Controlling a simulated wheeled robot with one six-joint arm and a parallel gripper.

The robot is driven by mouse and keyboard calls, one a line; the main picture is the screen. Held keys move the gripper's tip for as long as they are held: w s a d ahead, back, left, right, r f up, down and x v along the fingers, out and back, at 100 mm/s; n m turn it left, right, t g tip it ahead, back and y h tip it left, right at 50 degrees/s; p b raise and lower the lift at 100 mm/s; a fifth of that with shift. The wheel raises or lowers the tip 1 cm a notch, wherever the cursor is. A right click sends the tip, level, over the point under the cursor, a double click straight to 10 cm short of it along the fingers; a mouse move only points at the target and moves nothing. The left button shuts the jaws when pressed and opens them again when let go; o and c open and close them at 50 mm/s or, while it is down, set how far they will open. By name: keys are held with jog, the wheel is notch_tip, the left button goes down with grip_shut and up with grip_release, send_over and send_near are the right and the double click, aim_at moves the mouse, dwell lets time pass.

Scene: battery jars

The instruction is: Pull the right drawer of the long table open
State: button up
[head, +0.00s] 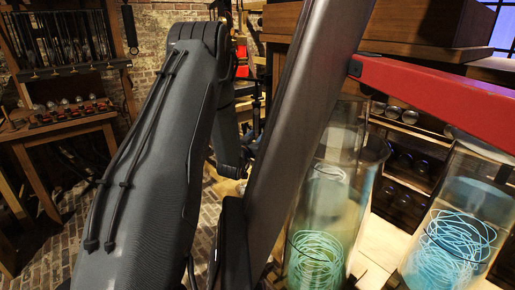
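No drawer that I can clearly identify as the right drawer of the long table shows in the head view. A wooden table (62,127) stands at the left, with small round and red items on its top. A dark wooden cabinet-like piece (415,22) is at the upper right, above a wooden ledge; I cannot tell whether it belongs to the long table. My own dark arm links fill the middle of the picture and hide much behind them. My gripper's fingers cannot be made out.
Tall glass jars with coiled teal strands stand at the right, one (318,235) near the middle and one (455,235) at the edge. A red beam (440,95) crosses above them. Shelves with dark round items (410,160) are behind. Brick floor (205,220) shows at the left.

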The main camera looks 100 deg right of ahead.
jog(key=x, duration=0.2)
jog(key=p+x, duration=0.2)
jog(key=x, duration=0.1)
jog(key=shift+d+r, duration=0.3)
jog(key=shift+r, duration=0.05)
jog(key=shift+c, duration=0.4)
grip_shut()
